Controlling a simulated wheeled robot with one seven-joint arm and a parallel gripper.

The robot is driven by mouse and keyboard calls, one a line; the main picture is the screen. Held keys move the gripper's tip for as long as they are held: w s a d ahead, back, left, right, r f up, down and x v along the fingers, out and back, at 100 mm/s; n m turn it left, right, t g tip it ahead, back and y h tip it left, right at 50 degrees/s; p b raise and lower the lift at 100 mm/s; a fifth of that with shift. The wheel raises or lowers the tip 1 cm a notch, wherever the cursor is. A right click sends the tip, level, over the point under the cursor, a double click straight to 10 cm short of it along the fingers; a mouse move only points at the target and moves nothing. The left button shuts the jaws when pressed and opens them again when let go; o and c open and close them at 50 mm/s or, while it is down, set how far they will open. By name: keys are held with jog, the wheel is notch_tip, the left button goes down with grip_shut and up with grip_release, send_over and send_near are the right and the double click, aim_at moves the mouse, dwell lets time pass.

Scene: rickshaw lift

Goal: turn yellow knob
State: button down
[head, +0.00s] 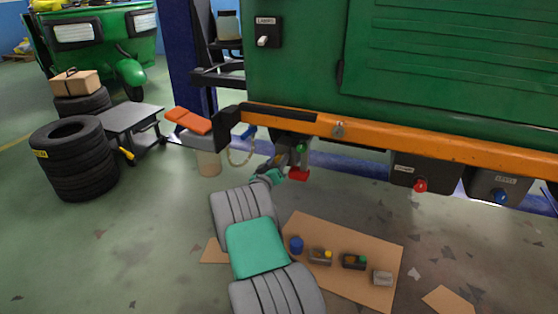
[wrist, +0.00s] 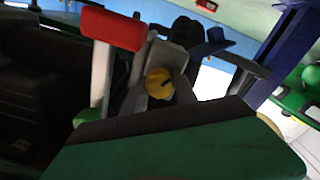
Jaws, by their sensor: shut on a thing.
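The yellow knob (wrist: 159,84) is round with a dark mark on its face. In the wrist view it sits between the grey fingers of my gripper (wrist: 160,94), which are shut on it. In the head view my gripper (head: 275,174) is under the orange bumper, at the small dark fixture there, and the knob cannot be made out. A red-ended lever (wrist: 112,27) stands just left of the knob in the wrist view, and a blue lever (wrist: 210,43) is at its upper right.
An orange bumper (head: 400,141) crosses above my gripper, under the green vehicle (head: 450,60). A red knob (head: 420,185) and a blue knob (head: 500,196) hang to the right. Cardboard (head: 345,282) with small parts lies on the floor. Stacked tyres (head: 75,170) stand left.

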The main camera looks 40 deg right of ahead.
jog(key=n+p, duration=0.1)
jog(key=n, duration=0.2)
jog(key=shift+r+n, duration=0.1)
jog(key=shift+n, duration=0.3)
jog(key=n+p, duration=0.2)
jog(key=n, duration=0.2)
jog(key=shift+n, duration=0.4)
jog(key=n+p, duration=0.2)
jog(key=n, duration=0.1)
jog(key=shift+n+t, duration=0.3)
jog(key=shift+n+p, duration=0.8)
jog(key=shift+n, duration=0.9)
jog(key=c, duration=1.3)
grip_release()
